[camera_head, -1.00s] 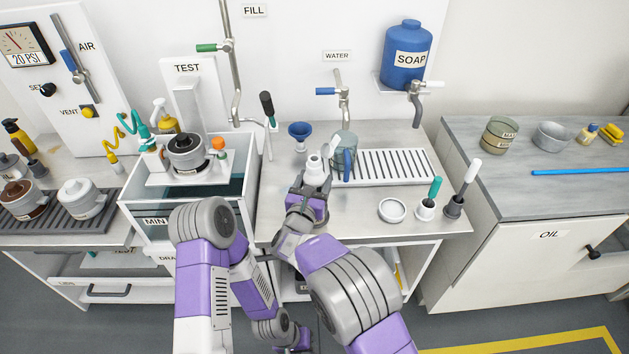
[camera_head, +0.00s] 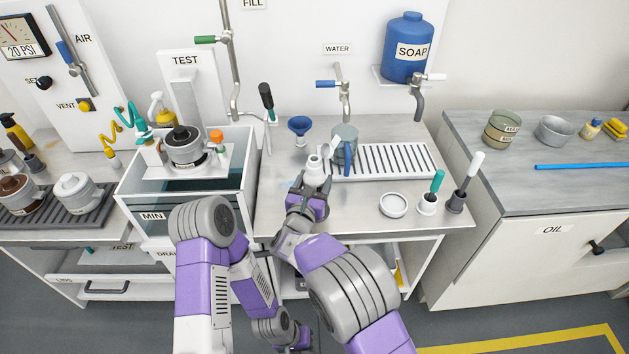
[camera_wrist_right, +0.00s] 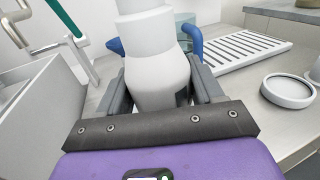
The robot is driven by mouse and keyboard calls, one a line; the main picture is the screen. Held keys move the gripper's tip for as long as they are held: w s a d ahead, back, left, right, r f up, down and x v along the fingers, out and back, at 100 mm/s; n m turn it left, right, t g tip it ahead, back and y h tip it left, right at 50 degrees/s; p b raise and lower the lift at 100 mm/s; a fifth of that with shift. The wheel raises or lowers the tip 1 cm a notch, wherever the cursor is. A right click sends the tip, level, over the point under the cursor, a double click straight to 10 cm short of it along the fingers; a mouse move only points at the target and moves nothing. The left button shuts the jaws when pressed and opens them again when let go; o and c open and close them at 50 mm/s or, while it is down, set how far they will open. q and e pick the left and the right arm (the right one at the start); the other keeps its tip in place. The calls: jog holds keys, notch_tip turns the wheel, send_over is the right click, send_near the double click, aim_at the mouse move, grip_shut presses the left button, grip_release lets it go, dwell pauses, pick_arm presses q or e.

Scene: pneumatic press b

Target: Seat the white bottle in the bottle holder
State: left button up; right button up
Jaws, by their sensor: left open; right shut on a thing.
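The white bottle (camera_head: 314,172) is upright in my right gripper (camera_head: 308,193), over the front of the steel worktop. In the right wrist view the bottle (camera_wrist_right: 155,60) stands between the two dark fingers (camera_wrist_right: 160,95), which are shut on its lower body. The gripper hides its base, so I cannot tell whether it touches the worktop. A shallow white round holder with a raised rim (camera_head: 393,205) sits to the right, apart from the bottle, and looks empty. It also shows in the right wrist view (camera_wrist_right: 288,90). My left gripper (camera_head: 292,340) is low at the bottom, open, below worktop level.
A clear jug with a blue handle (camera_head: 344,146) stands just behind the bottle. A slotted drain rack (camera_head: 390,162) lies to the right. A blue funnel (camera_head: 299,127) is behind. Two brushes in cups (camera_head: 428,200) stand right of the holder. A water tank (camera_head: 190,200) is at left.

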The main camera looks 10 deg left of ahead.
jog(key=o, duration=1.3)
jog(key=shift+f, duration=0.1)
jog(key=shift+s, duration=0.1)
jog(key=s, duration=0.7)
jog(key=shift+s+a, duration=0.15)
jog(key=shift+s, duration=0.05)
